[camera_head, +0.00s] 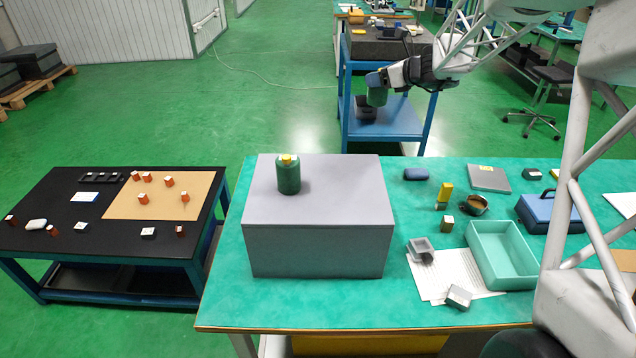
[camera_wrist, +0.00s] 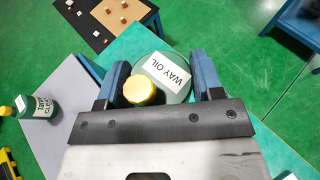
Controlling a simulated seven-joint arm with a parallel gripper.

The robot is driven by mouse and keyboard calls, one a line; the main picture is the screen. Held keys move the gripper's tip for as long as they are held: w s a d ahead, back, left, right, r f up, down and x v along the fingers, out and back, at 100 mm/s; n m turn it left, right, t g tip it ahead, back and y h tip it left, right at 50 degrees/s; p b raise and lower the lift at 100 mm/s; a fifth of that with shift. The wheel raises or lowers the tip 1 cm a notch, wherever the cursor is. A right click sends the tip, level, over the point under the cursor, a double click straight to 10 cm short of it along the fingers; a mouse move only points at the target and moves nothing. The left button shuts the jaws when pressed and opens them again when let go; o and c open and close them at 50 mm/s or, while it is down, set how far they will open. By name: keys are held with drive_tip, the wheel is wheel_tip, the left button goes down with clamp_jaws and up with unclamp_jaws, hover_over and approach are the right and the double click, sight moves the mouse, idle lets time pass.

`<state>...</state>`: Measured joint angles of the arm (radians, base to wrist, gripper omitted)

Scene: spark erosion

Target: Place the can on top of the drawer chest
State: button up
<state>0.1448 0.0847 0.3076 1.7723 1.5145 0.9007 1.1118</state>
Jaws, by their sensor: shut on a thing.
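The can, green with a yellow cap and a WAY OIL label, is in my gripper (camera_head: 374,80). In the head view the can (camera_head: 377,97) hangs in the air at upper centre, beyond the chest. In the wrist view my gripper (camera_wrist: 158,62) has a blue finger on each side of the can (camera_wrist: 176,82). The drawer chest (camera_head: 315,250) is a plain grey box on the green table; no drawers show on the visible face. Its flat top also shows at left in the wrist view (camera_wrist: 58,140). My gripper is well away from it.
A second dark green can (camera_head: 288,178) with a yellow cap stands on the chest top, left of its middle. The rest of that top is bare. A teal tray (camera_head: 500,256) and small items lie right of the chest. A black table (camera_head: 110,235) stands left.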

drive_tip(key=s+a+r+n+g+y, duration=0.1)
drive_tip(key=s, duration=0.9)
drive_tip(key=s+a+r+n+g, duration=0.1)
drive_tip(key=s+a+r, duration=0.1)
drive_tip(key=s, duration=0.9)
drive_tip(key=s+a+f+n+g+y, duration=0.1)
drive_tip(key=s+a+f, duration=0.1)
drive_tip(key=s, duration=0.8)
drive_tip(key=s+a+f, duration=0.1)
drive_tip(key=s, duration=0.9)
drive_tip(key=shift+n+g, duration=0.3)
drive_tip(key=f, duration=0.5)
drive_tip(key=shift+s+f, duration=0.15)
drive_tip(key=shift+s, duration=0.05)
drive_tip(key=shift+w, duration=0.1)
drive_tip(key=w+a+f, duration=0.1)
drive_tip(key=w+a, duration=0.1)
drive_tip(key=w, duration=1.3)
drive_tip(key=shift+w+a+f, duration=0.2)
drive_tip(key=shift+w+a, duration=0.15)
drive_tip(key=shift+a, duration=0.05)
drive_tip(key=shift+f, duration=0.1)
drive_tip(key=shift+f, duration=1.7)
drive_tip(key=shift+f, duration=0.1)
